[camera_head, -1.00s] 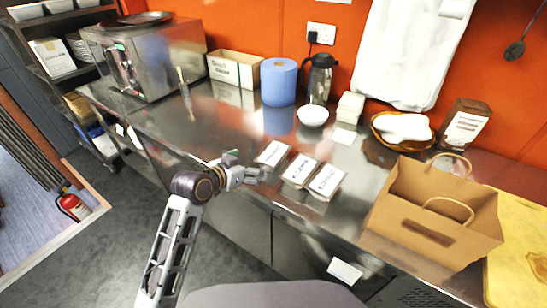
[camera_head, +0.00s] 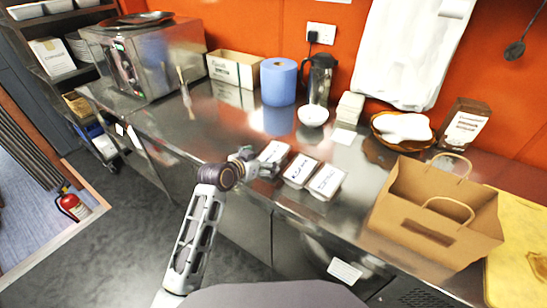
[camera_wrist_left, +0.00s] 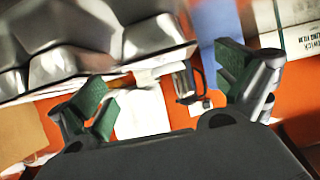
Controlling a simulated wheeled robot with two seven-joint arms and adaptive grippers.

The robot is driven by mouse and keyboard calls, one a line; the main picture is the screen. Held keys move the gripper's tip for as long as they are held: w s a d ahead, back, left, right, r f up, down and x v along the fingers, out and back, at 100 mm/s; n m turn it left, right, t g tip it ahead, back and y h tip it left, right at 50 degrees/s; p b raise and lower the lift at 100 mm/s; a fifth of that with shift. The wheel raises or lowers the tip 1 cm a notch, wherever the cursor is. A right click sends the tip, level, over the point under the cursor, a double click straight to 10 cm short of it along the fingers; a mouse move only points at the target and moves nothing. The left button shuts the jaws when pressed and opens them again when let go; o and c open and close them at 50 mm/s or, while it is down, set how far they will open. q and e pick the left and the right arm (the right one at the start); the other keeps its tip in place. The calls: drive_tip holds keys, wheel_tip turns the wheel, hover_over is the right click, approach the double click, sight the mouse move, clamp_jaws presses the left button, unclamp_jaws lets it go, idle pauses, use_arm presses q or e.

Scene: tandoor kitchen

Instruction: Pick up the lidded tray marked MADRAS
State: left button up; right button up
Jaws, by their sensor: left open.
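Three small lidded trays with white lids stand in a row on the steel counter: a left one (camera_head: 275,151), a middle one (camera_head: 300,172) and a right one (camera_head: 326,182). The dark print on their lids is too blurred to tell which says MADRAS. My left gripper (camera_head: 267,164) is open and empty, close beside the left tray at its front edge. In the left wrist view the two green-padded fingers (camera_wrist_left: 165,72) are spread apart. A silvery foil tray shape (camera_wrist_left: 75,45) looms large there at upper left. Contact cannot be told. My right gripper is out of view.
A brown paper bag (camera_head: 435,213) stands right of the trays. Behind them are a white bowl (camera_head: 313,116), a blue paper roll (camera_head: 279,82) and a dark flask (camera_head: 320,78). The counter left of the gripper is largely clear up to the steel oven (camera_head: 145,58).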

use_arm(q)
drive_tip(key=shift+w+d+f, duration=0.15)
drive_tip(key=shift+w+d, duration=0.05)
drive_tip(key=shift+w, duration=0.05)
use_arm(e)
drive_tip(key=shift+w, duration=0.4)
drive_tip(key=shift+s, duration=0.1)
